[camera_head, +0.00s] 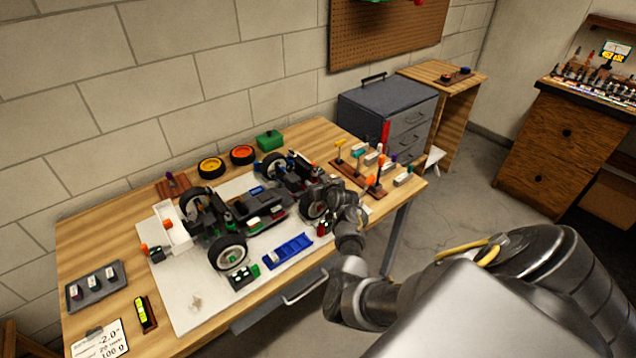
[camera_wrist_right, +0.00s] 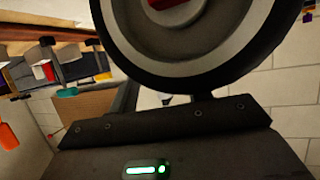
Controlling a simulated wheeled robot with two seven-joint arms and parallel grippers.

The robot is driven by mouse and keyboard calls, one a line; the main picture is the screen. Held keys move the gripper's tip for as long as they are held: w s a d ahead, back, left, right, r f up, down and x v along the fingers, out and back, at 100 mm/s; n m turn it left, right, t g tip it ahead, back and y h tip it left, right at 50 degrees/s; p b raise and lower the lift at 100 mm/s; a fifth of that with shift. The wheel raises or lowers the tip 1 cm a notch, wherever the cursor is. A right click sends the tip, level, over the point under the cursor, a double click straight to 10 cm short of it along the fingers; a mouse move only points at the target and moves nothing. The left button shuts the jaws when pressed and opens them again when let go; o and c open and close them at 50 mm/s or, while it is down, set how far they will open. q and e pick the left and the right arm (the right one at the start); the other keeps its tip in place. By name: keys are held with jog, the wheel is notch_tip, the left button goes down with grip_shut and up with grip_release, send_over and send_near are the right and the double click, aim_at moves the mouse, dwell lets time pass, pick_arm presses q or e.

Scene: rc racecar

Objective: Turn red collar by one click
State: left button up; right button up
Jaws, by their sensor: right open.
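The RC car chassis (camera_head: 250,212) sits on a white mat on the wooden workbench, with wheels fitted. My right gripper (camera_head: 333,194) is at the car's right end, close beside the near wheel (camera_head: 311,205) there, and partly covers it. In the right wrist view a large wheel with a black tyre and grey rim (camera_wrist_right: 188,45) fills the top. A red piece (camera_wrist_right: 168,3) at its hub is cut off by the frame's top edge; I cannot tell for sure that it is the red collar. My right gripper is open; contact with the wheel cannot be told. My left gripper is out of view.
A blue tray (camera_head: 288,251) and a small green-and-black block (camera_head: 243,277) lie in front of the car. Spare orange-rimmed wheels (camera_head: 211,167) and a green box (camera_head: 270,140) stand behind. A wooden rack (camera_head: 362,178) with coloured pieces is at right. The white mat (camera_head: 190,310) is largely clear at front left.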

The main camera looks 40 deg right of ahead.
jog(key=c, duration=1)
jog(key=shift+w+a+m+g+h, duration=0.15)
jog(key=shift+a+m+g+h, duration=0.05)
jog(key=shift+m+h, duration=0.45)
jog(key=shift+w+a+m+g+h, duration=0.1)
jog(key=shift+a+m+g+h, duration=0.1)
jog(key=shift+m+h, duration=0.45)
jog(key=shift+w+a+r+m+g+h+b, duration=0.1)
jog(key=shift+m+g+h+b, duration=0.3)
jog(key=shift+m+g+h, duration=0.6)
jog(key=shift+h, duration=0.3)
jog(key=o, duration=1)
